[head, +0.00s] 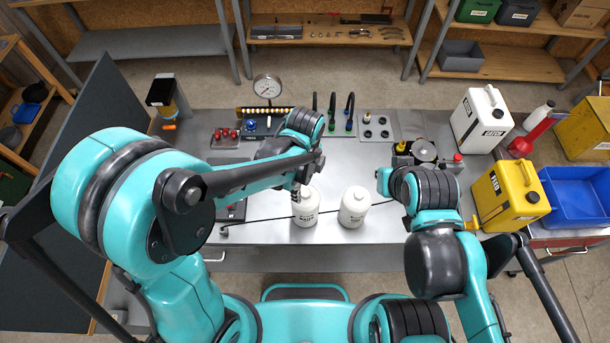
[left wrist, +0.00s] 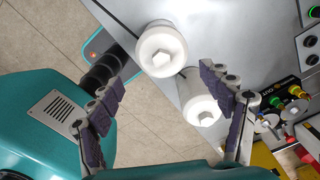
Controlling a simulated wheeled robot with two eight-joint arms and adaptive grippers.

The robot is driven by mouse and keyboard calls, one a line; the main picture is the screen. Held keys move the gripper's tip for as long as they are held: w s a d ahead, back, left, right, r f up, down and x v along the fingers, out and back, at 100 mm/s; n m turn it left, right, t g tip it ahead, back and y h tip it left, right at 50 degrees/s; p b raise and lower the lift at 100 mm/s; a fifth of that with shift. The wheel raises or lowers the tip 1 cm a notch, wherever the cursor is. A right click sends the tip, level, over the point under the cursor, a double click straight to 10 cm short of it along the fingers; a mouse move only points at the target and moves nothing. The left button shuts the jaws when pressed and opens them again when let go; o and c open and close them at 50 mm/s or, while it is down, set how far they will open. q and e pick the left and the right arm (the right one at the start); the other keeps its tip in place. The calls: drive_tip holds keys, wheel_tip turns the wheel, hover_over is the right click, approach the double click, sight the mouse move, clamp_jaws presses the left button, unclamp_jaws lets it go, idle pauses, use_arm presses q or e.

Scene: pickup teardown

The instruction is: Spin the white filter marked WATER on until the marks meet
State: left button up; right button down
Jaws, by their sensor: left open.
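Two white filters stand upright side by side on the grey bench top, the left one (head: 305,209) and the right one (head: 354,207). Each has dark lettering too small to read, so I cannot tell which is marked WATER. In the left wrist view both show from above, one higher (left wrist: 162,50) and one lower (left wrist: 200,98). My left gripper (left wrist: 162,76) is open and empty, its dark pads spread apart with the filters beyond them. In the head view it is mostly hidden by its arm, near the left filter. My right gripper is hidden behind its own arm.
A pressure gauge (head: 267,86) stands at the back. Dark upright handles (head: 349,112) stand behind the filters. A white jug (head: 481,118), a yellow jug (head: 510,195) and a blue bin (head: 577,196) are at the right. Bare bench (head: 375,235) shows in front of the filters.

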sight(305, 193)
use_arm(q)
wheel_tip(305, 193, down, 8)
drive_tip(key=b, duration=0.5)
drive_tip(key=shift+w+d+r, duration=0.15)
